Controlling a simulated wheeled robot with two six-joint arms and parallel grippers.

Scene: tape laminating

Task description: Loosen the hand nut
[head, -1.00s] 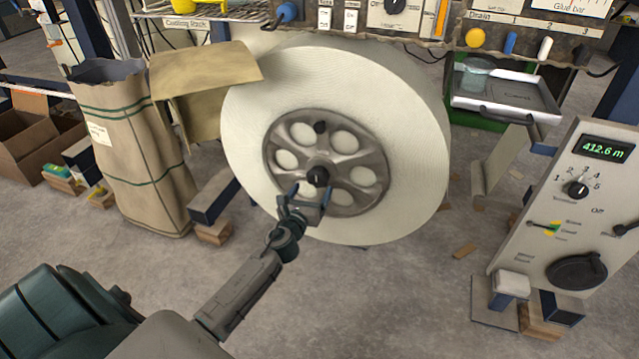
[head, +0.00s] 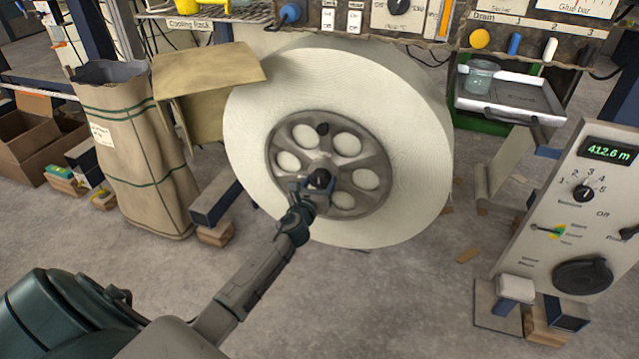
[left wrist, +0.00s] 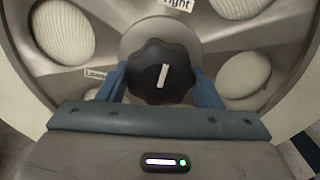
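The hand nut (head: 320,178) is a black lobed knob at the hub of the big white roll (head: 415,120). In the left wrist view the nut (left wrist: 160,72) faces me, with a near-upright white mark. My left gripper (head: 313,186) is at the nut in the head view. In the left wrist view its blue fingers stand on either side of the nut, spread apart, with the tips close to its edges. I cannot tell whether they touch it. Labels on the hub, one reading "Loosen" (left wrist: 95,72), are partly cut or covered. My right gripper is out of view.
A grey spoked hub (head: 375,160) with round openings surrounds the nut. A brown sack (head: 130,150) and cardboard flap (head: 205,75) stand left of the roll. A control panel (head: 570,220) reading 412.6 m stands right. Bare floor lies in front.

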